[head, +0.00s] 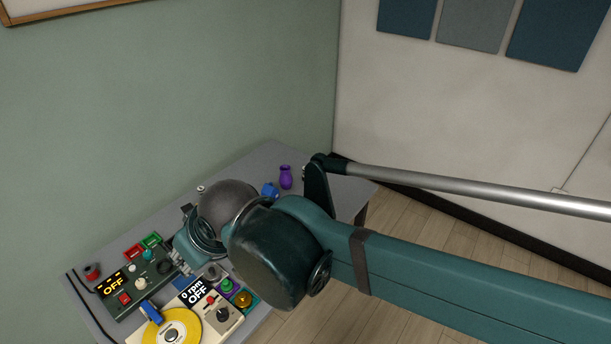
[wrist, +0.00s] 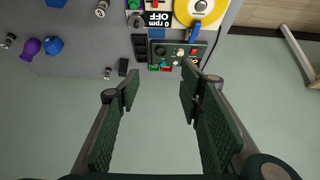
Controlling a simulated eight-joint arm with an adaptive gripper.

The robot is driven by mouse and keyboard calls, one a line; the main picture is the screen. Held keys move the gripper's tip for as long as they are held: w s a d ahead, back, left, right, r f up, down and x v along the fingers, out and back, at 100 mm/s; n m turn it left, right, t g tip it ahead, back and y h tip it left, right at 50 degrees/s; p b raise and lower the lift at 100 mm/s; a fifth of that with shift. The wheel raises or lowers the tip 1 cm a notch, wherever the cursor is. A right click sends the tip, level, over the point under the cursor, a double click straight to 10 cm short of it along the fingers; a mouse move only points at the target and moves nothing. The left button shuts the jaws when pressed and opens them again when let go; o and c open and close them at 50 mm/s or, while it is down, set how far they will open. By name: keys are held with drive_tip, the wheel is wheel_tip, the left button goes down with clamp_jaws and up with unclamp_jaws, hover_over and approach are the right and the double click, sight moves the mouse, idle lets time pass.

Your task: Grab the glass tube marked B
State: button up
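Several small grey, cylinder-like pieces stand on the table. In the wrist view one is at the upper middle (wrist: 101,10), one is left of my gripper's fingers (wrist: 107,73), and one is at the far left (wrist: 7,41). They may be glass tubes, but I cannot read a letter B on any. My gripper (wrist: 160,82) is open, with nothing visible between its two dark ribbed fingers. In the head view my gripper (head: 182,262) is over the table near the panels, partly hidden by my arm.
The grey table (head: 268,155) holds a purple vase (head: 286,178), a blue object (head: 270,189), a dark green control panel (head: 128,304) reading OFF, and a white device with a yellow disc (head: 172,330). A wall runs along the table's back.

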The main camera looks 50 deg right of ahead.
drive_tip(key=shift+r, duration=0.1)
drive_tip(key=shift+r, duration=2.4)
drive_tip(key=w+d+r+m+g+h+b, duration=0.1)
drive_tip(key=w+d+r+m, duration=0.1)
drive_tip(key=w+d+r, duration=0.4)
drive_tip(key=w+d+r+m+h+b, duration=0.1)
drive_tip(key=w+d, duration=0.7)
drive_tip(key=d, duration=0.2)
drive_tip(key=m+g+h+b, duration=0.1)
drive_tip(key=m+g+b, duration=0.25)
drive_tip(key=m, duration=0.35)
hover_over(306, 170)
drive_tip(key=s, duration=0.1)
wheel_tip(306, 170, down, 7)
drive_tip(key=f, duration=1.1)
drive_tip(key=a+f, duration=0.1)
drive_tip(key=f, duration=2.1)
drive_tip(key=shift+a+f+b, duration=0.15)
drive_tip(key=shift+f+b, duration=0.2)
drive_tip(key=shift+f, duration=0.05)
